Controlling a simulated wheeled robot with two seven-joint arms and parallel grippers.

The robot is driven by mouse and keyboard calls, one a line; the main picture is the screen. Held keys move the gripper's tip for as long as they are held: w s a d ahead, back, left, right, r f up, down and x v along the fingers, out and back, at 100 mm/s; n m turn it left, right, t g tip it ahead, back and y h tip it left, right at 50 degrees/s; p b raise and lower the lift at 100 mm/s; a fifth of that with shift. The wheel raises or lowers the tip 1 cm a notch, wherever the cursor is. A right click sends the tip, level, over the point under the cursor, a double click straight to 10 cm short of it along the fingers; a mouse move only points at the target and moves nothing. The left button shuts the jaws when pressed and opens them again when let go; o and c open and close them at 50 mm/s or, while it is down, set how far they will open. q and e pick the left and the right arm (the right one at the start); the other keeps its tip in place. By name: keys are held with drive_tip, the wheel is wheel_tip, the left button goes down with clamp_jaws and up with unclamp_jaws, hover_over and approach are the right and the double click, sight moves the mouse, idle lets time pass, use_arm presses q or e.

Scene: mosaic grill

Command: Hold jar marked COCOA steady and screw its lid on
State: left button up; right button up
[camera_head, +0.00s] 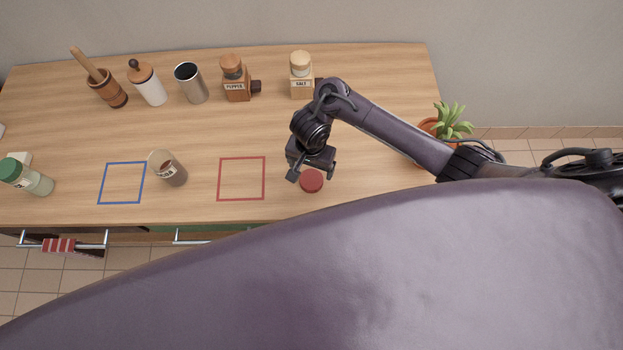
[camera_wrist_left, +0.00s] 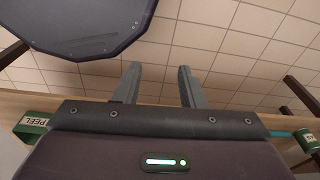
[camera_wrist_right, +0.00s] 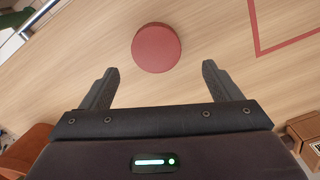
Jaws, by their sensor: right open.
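A jar with brown contents and a label too small to read fully (camera_head: 168,170) stands open-topped on the wooden table, between the blue and red outlines. A round red lid (camera_head: 311,181) lies flat on the table right of the red outline. My right gripper (camera_head: 311,173) is open just above and behind the lid. In the right wrist view the lid (camera_wrist_right: 156,47) is just ahead of the open, empty fingers (camera_wrist_right: 160,68). My left gripper (camera_wrist_left: 158,72) is open and empty in the left wrist view, with floor tiles beyond it. It does not show in the head view.
A green-lidded jar (camera_head: 27,176) stands at the left. A potted plant (camera_head: 447,124) is at the right. The blue outline (camera_head: 122,183) and red outline (camera_head: 241,179) are empty.

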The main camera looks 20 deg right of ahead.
sight(311, 179)
drive_tip(key=f, duration=0.1)
drive_tip(key=f+b, duration=0.1)
drive_tip(key=f, duration=0.2)
drive_tip(key=shift+s+f, duration=0.25)
drive_tip(key=shift+s, duration=0.1)
drive_tip(key=shift+f, duration=0.35)
use_arm(q)
drive_tip(key=shift+s+a+f, duration=0.1)
drive_tip(key=shift+s+f, duration=0.75)
drive_tip(key=shift+s, duration=0.25)
drive_tip(key=shift+w, duration=0.15)
use_arm(e)
drive_tip(key=shift+c, duration=0.5)
use_arm(q)
drive_tip(key=shift+w, duration=0.15)
use_arm(e)
drive_tip(key=c, duration=0.9)
